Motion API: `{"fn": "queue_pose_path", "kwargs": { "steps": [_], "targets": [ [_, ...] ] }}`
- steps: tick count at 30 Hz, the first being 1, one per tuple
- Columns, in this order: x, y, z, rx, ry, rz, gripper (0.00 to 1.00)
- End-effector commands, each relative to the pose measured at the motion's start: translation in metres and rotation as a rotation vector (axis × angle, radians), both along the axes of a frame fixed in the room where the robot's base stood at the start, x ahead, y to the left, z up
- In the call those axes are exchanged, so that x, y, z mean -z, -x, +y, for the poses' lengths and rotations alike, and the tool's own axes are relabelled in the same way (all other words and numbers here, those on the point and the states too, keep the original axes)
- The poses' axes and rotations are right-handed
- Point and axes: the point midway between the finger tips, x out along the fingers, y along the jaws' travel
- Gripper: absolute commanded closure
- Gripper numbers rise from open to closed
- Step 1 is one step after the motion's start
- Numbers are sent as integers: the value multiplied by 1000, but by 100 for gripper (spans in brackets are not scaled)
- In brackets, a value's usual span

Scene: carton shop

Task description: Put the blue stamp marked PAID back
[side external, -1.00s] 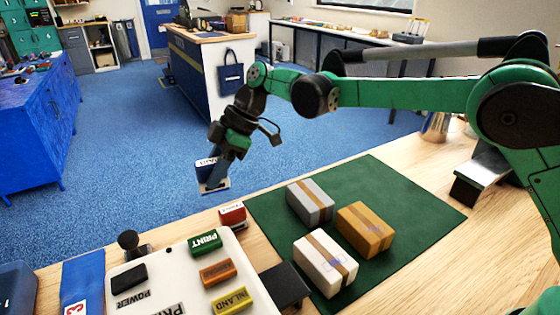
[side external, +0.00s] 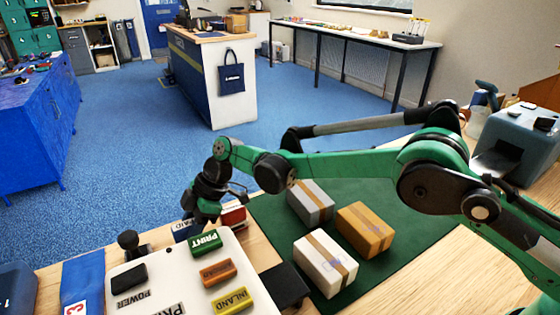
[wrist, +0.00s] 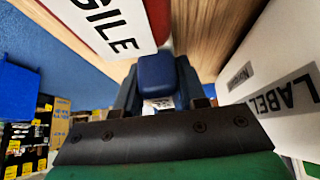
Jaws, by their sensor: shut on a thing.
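The blue stamp marked PAID (side external: 184,231) is in my gripper (side external: 196,217), low at the far edge of the wooden bench (side external: 262,247). It sits between the white label machine and the red stamp (side external: 233,214). The machine hides its lower part, so I cannot tell whether it touches a surface. In the wrist view, the blue stamp (wrist: 157,76) shows between the fingers of my gripper (wrist: 160,92), which is shut on it. The red-edged block with white lettered face (wrist: 113,22) is close beside it at upper left.
The white label machine (side external: 139,257) with green, orange and yellow keys stands close in front of my gripper. Its LABEL side (wrist: 280,95) is at right in the wrist view. Grey, brown and white cartons (side external: 327,265) stand on the green mat (side external: 408,204).

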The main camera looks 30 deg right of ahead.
Motion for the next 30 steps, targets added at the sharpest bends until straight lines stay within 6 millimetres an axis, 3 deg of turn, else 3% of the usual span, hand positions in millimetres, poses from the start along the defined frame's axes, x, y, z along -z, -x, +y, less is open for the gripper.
{"fn": "queue_pose_path", "kwargs": {
  "steps": [8,9,12,23,30],
  "targets": [
    [3,0,0,0,0,0,98],
    [3,0,0,0,0,0,56],
    [2,0,0,0,0,0,33],
    [-2,0,-1,0,0,0,33],
    [-35,-1,-22,4,-1,0,33]
  ]
}}
